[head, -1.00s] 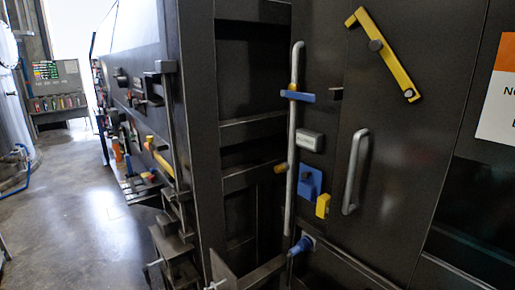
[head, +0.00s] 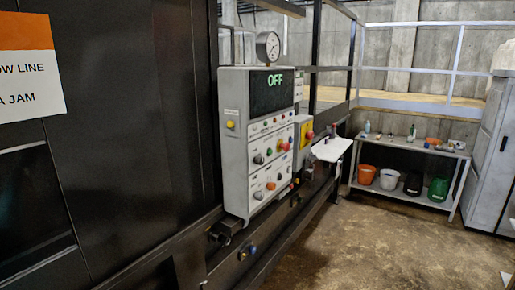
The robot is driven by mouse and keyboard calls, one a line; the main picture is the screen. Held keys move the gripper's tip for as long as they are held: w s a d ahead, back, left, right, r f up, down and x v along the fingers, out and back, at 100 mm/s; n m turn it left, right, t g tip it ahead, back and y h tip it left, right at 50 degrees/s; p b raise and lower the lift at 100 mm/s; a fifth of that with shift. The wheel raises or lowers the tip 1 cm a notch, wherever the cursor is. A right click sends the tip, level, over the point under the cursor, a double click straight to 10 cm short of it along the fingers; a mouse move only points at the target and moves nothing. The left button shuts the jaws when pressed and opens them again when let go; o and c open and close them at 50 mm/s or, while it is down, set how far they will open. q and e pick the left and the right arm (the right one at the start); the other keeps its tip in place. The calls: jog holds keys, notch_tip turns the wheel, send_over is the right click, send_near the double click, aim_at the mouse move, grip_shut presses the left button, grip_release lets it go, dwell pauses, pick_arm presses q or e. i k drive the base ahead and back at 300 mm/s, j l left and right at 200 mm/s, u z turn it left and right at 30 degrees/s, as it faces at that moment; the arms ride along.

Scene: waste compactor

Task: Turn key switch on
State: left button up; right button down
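A grey control panel (head: 238,160) is mounted on the dark machine wall in the middle of the head view. Its display (head: 271,90) reads OFF in green. Below the display are white plates with several small knobs and buttons, among them a dark knob (head: 258,159), a red button (head: 283,147) and an orange one (head: 270,186). The controls are too small to tell which one is the key switch. Neither of my grippers is in view.
A round gauge (head: 268,46) stands on top of the panel. A white shelf (head: 334,149) juts out beyond it. A low table (head: 413,149) with several buckets beneath stands at the back right, beside a grey cabinet (head: 492,150). The concrete floor (head: 380,235) between is clear.

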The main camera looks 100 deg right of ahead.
aim_at(259, 160)
jog(key=z, duration=3.6)
